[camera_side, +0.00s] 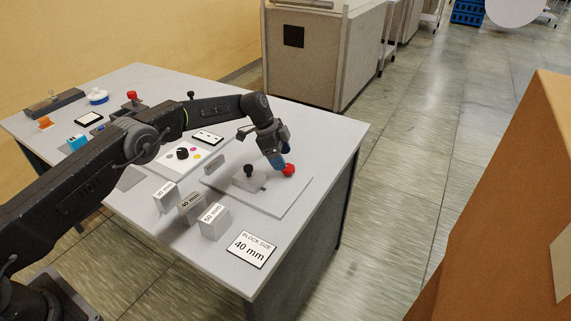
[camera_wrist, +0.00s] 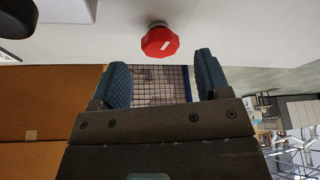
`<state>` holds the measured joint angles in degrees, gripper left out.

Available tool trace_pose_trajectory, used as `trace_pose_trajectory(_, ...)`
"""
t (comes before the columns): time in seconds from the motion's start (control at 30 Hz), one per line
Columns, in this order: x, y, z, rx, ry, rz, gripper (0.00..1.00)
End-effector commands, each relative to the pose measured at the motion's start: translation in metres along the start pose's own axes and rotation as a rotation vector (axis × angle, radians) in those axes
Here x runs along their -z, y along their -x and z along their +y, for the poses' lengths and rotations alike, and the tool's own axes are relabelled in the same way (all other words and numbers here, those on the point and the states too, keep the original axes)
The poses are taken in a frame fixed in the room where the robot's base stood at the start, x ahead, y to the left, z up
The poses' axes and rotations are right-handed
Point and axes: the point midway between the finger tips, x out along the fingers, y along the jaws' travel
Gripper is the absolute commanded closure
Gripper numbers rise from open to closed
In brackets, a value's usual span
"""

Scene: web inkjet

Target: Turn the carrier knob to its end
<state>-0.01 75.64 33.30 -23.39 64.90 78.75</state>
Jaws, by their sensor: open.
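A red knob (camera_side: 289,170) stands on a grey plate (camera_side: 285,200) near the right side of the table. My gripper (camera_side: 277,161) is at the red knob in the side view. In the wrist view my gripper (camera_wrist: 160,62) is open, and the knob shows just beyond and between the blue fingertips; I cannot tell whether they touch it. A black knob (camera_side: 249,170) stands on a grey block on the same plate. No label shows which is the carrier knob.
Grey blocks marked in millimetres (camera_side: 214,221) and a "BLOCK SIZE 40 mm" card (camera_side: 250,249) stand in front. A panel with a black dial (camera_side: 182,153) and coloured dots is left of the plate. The table's right edge is close to the plate.

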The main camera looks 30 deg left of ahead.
Motion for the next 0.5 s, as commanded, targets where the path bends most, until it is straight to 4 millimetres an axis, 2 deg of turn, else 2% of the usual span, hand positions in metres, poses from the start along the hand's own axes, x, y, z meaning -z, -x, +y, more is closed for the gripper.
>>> trace_pose_trajectory(0.03,0.0,-0.011,0.001,-0.001,-0.001,-0.001,0.3)
trace_pose_trajectory(0.2,0.0,-0.027,0.0,0.0,-0.001,0.0,0.3)
trace_pose_trajectory(0.5,0.0,-0.035,0.0,0.0,0.0,-0.001,0.3)
